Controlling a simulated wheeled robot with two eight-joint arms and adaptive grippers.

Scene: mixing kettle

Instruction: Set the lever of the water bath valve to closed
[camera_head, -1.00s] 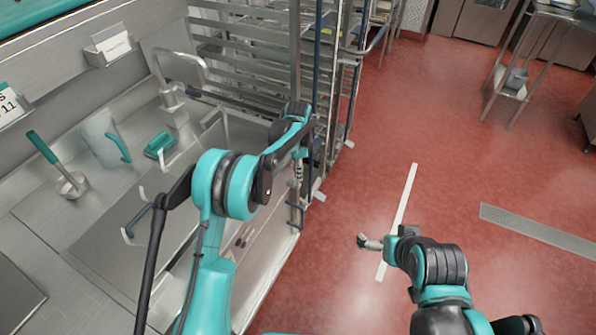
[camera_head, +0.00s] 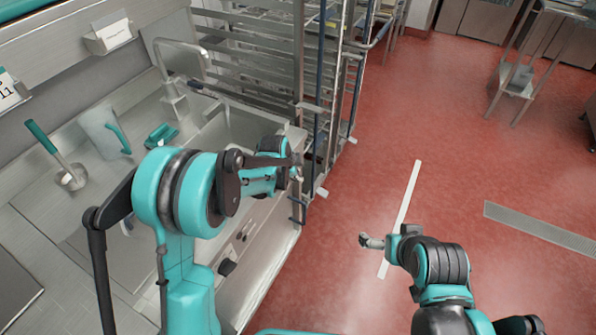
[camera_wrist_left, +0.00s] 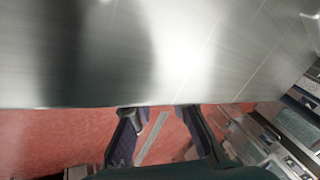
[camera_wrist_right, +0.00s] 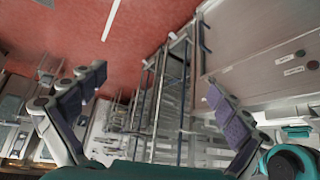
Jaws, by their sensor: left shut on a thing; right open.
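A small lever-like fitting (camera_head: 245,230) and a dark round knob (camera_head: 227,267) are on the steel front panel below the sink. No valve label is readable there, and I cannot tell which fitting is the water bath valve. My left gripper (camera_head: 297,172) is at the right front corner of the steel counter, apart from those fittings. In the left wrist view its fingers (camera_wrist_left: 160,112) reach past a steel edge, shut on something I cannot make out. My right gripper (camera_head: 364,241) is open and empty over the floor; it also shows in the right wrist view (camera_wrist_right: 152,85).
The sink (camera_head: 235,125) with its tap (camera_head: 172,80) lies behind my left arm. A tall steel rack (camera_head: 320,90) stands just beyond the left gripper. The red floor (camera_head: 400,150) is open at right.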

